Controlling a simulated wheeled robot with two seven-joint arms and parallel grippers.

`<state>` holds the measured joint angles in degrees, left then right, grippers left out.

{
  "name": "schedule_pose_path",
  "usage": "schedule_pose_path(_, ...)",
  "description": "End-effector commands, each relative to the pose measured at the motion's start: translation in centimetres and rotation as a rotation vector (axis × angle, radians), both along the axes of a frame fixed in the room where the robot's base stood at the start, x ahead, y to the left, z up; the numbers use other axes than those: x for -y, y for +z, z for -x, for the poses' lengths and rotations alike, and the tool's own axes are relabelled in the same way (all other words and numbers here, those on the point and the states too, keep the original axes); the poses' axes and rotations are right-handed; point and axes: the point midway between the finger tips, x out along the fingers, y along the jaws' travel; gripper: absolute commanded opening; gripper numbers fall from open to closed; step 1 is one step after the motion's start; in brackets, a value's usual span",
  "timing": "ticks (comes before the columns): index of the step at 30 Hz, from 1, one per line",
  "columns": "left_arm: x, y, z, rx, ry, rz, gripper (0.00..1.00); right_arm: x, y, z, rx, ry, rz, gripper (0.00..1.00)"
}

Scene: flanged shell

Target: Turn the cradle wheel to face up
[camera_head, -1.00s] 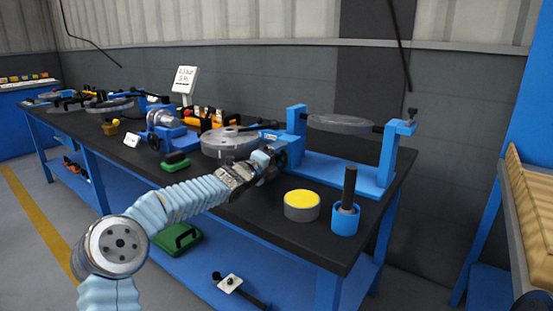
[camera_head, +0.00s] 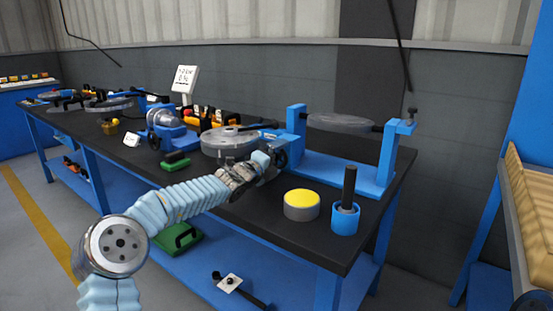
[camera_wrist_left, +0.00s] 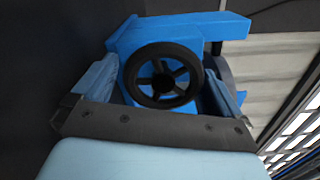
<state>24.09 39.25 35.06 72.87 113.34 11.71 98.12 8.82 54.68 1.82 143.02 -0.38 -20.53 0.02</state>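The blue cradle (camera_head: 345,174) stands at the right end of the bench, with a post at each side. A grey round shell (camera_head: 340,123) hangs between the posts, seen nearly edge-on. The black spoked cradle wheel (camera_wrist_left: 162,76) is on the outer side of the left post and also shows in the head view (camera_head: 280,158). My left gripper (camera_head: 271,160) is at this wheel. In the left wrist view, its fingers (camera_wrist_left: 165,88) are spread, one on each side of the wheel. I cannot tell whether they touch the rim. My right gripper is not in view.
On the black bench (camera_head: 258,208), a yellow-topped drum (camera_head: 301,205) and a blue cup with a dark rod (camera_head: 345,218) stand in front of the cradle. A grey flanged disc (camera_head: 228,143) lies left of my gripper. A display (camera_head: 186,78) stands behind.

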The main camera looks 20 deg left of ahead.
Motion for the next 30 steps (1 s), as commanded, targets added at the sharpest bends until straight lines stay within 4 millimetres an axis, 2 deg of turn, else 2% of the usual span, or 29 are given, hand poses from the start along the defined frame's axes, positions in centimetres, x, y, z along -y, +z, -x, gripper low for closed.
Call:
schedule_pose_path(5, -0.1, 0.1, 0.1, 0.003, 0.001, 0.000, 1.00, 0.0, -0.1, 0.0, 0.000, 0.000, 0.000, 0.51)
schedule_pose_path(8, -0.4, 0.0, 0.8, 0.003, 0.002, -0.001, 1.00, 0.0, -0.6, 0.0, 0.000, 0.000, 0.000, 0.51)
schedule_pose_path(11, -1.1, -0.2, 2.5, 0.005, 0.003, -0.004, 1.00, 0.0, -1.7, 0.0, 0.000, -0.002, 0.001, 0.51)
schedule_pose_path(15, -2.3, -0.2, 5.8, 0.002, 0.005, -0.005, 1.00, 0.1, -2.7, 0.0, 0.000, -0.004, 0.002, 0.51)
schedule_pose_path(21, -3.9, 0.1, 10.1, 0.002, 0.004, -0.003, 1.00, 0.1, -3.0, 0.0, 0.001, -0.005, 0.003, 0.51)
schedule_pose_path(25, -4.5, 0.1, 11.9, 0.002, 0.003, -0.003, 1.00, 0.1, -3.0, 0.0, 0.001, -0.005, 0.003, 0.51)
schedule_pose_path(30, -4.7, 0.1, 12.9, 0.001, 0.001, -0.001, 1.00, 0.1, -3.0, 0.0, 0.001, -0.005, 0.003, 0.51)
